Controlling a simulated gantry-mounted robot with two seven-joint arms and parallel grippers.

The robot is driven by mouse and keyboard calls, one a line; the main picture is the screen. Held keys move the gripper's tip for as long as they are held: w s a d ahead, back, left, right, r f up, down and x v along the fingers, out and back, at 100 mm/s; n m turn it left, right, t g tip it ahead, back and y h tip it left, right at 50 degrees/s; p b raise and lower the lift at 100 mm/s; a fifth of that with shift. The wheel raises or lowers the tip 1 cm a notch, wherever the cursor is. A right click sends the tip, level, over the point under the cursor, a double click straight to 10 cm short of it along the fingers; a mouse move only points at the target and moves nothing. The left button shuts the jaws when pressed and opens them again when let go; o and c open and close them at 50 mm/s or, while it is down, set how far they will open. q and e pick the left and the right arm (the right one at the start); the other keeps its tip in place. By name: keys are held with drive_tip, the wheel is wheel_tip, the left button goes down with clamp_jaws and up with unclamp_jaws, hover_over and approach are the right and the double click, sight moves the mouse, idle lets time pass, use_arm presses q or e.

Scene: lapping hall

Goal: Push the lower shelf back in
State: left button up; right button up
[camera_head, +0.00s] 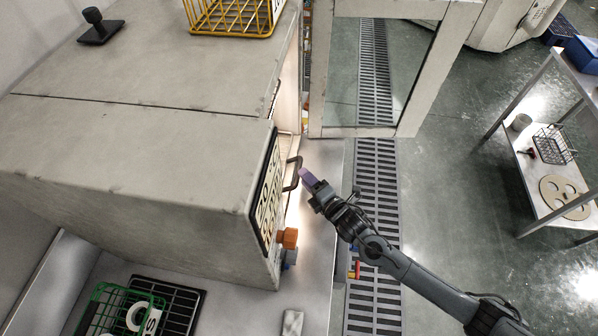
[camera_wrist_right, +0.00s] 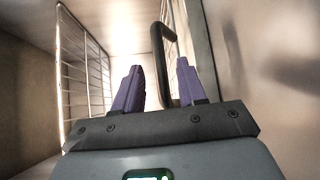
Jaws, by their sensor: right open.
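A large pale cabinet (camera_head: 120,150) fills the left of the head view, with its front facing right. My right gripper (camera_head: 306,175) is at this front, beside a dark bar handle (camera_head: 293,174). In the right wrist view the purple fingers of the gripper (camera_wrist_right: 157,85) are apart, and the handle (camera_wrist_right: 160,62) shows between and beyond them; I cannot tell whether they touch. Wire racks (camera_wrist_right: 85,75) line the pale interior on the left of the wrist view. I cannot make out the lower shelf for certain. My left gripper is not in view.
A framed glass door (camera_head: 318,80) stands open beyond the gripper. Orange and blue parts (camera_head: 288,240) stick out below the labelled panel (camera_head: 266,195). A shelf table (camera_head: 550,185) stands at the right. The floor between is clear, with a grated strip (camera_head: 376,180).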

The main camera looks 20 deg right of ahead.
drive_tip(key=shift+b+x, duration=0.3)
drive_tip(key=shift+x, duration=2.05)
drive_tip(key=shift+c, duration=0.2)
clamp_jaws()
